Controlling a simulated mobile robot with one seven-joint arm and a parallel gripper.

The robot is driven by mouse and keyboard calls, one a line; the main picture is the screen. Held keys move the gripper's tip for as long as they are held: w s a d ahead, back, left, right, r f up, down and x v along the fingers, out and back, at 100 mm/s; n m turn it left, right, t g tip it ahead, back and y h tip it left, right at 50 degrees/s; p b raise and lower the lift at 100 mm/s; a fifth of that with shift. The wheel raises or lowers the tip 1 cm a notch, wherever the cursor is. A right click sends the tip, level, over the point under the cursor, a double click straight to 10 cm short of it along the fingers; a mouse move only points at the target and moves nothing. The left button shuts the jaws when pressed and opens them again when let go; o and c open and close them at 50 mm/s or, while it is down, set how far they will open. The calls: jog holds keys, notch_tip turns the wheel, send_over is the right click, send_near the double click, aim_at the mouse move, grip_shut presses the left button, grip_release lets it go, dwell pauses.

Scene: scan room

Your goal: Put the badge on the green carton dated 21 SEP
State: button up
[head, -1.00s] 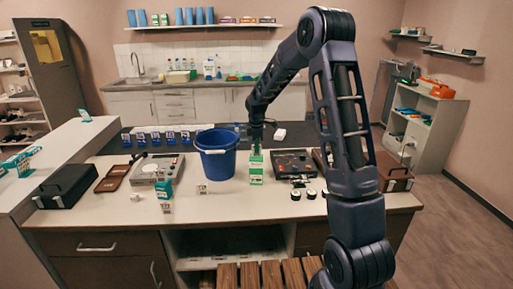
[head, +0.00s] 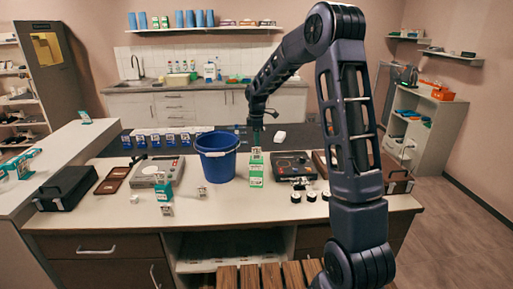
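A green and white carton (head: 255,172) stands upright on the counter, just right of a blue bucket. My gripper (head: 256,146) points down directly above this carton, at or near its top. The gripper is too small and dark here to show whether its fingers are open or shut, or whether they hold anything. A teal-green carton (head: 164,191) stands farther left, in front of a grey device. The dates on the cartons are too small to read. I cannot make out which small item is the badge.
The blue bucket (head: 217,157) stands close left of the green carton. A dark-topped device (head: 293,165) and small round items (head: 296,197) sit to its right. Small pale stands (head: 202,190) are in front. Several blue-and-white boxes (head: 171,139) line the back. The front counter is mostly clear.

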jog(key=s+d+r+m+t, duration=0.1)
jog(key=s+d+r+m, duration=0.15)
jog(key=s+r, duration=0.35)
jog(key=s+d+r+m, duration=0.2)
jog(key=s+d+r, duration=0.15)
jog(key=r, duration=0.45)
jog(key=s+d+m+t, duration=0.1)
jog(key=s+d+m, duration=0.3)
jog(key=s, duration=0.6)
jog(key=s+d+m+t, duration=0.1)
jog(key=s+d+m, duration=0.3)
jog(key=s, duration=0.6)
jog(key=s+d+m+t, duration=0.1)
jog(key=s+d+m, duration=0.4)
jog(key=s, duration=0.5)
jog(key=shift+s+t, duration=0.3)
jog(key=shift+m, duration=0.25)
